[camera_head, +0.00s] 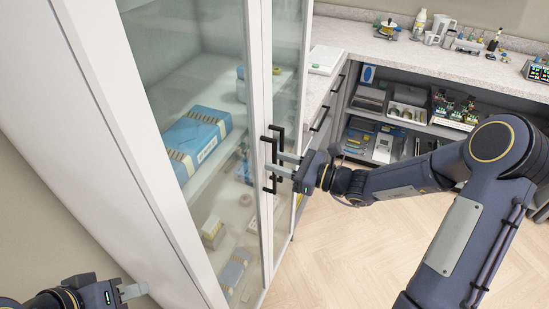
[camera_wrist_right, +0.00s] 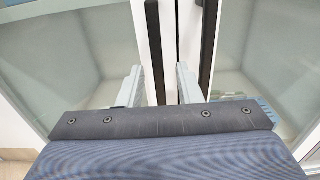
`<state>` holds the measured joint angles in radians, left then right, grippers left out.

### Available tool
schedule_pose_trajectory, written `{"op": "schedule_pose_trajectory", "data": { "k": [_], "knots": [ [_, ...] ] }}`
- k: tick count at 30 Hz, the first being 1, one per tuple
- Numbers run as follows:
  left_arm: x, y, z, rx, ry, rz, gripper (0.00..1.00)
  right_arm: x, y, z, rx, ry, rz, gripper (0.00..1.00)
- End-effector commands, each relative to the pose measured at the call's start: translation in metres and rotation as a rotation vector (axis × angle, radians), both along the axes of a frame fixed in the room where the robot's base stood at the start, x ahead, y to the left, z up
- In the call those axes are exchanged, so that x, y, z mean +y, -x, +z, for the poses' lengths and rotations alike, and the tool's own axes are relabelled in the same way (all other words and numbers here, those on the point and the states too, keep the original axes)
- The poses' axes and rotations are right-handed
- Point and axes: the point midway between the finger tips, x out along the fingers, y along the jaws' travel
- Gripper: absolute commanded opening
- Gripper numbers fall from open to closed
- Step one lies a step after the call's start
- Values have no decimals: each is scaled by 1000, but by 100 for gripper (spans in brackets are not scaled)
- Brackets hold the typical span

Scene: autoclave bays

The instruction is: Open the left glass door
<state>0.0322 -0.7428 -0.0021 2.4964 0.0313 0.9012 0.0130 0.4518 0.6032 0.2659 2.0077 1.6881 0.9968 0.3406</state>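The left glass door (camera_head: 190,75) is a white-framed pane on a tall cabinet and looks closed. Its dark vertical bar handle (camera_head: 267,180) stands at the door's right edge; it also shows in the right wrist view (camera_wrist_right: 155,45). My right gripper (camera_head: 284,166) is at the two handles. In the right wrist view its fingers (camera_wrist_right: 162,88) are apart, one on each side of the left door's handle, with a gap visible to the right finger. My left gripper (camera_head: 132,290) is low at the lower left, away from the handle; its finger opening is unclear.
The right glass door (camera_head: 287,65) with its own dark handle (camera_wrist_right: 208,45) is close beside my right gripper's finger. Blue boxes (camera_head: 197,138) lie inside the cabinet. A counter (camera_head: 440,60) with shelves below stands at the right. The wooden floor (camera_head: 340,255) in front is clear.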

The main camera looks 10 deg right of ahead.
Motion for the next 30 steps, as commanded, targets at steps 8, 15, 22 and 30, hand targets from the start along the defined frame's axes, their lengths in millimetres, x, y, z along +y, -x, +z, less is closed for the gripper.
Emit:
{"op": "schedule_pose_trajectory", "data": {
  "k": [8, 15, 22, 30],
  "knots": [
    [0, 0, 3, 0, 0, 0, 36, 12, -8, 0, 0, 1, 1, 32],
    [0, 0, 3, 0, 0, 0, 36, 12, -7, 0, 0, 1, 1, 21],
    [0, 0, 3, 0, 0, 0, 36, 12, -7, 0, 0, 1, 1, 0],
    [0, 0, 2, 0, 0, 0, 36, 12, -7, 0, -1, 2, 1, 0]
  ]
}}
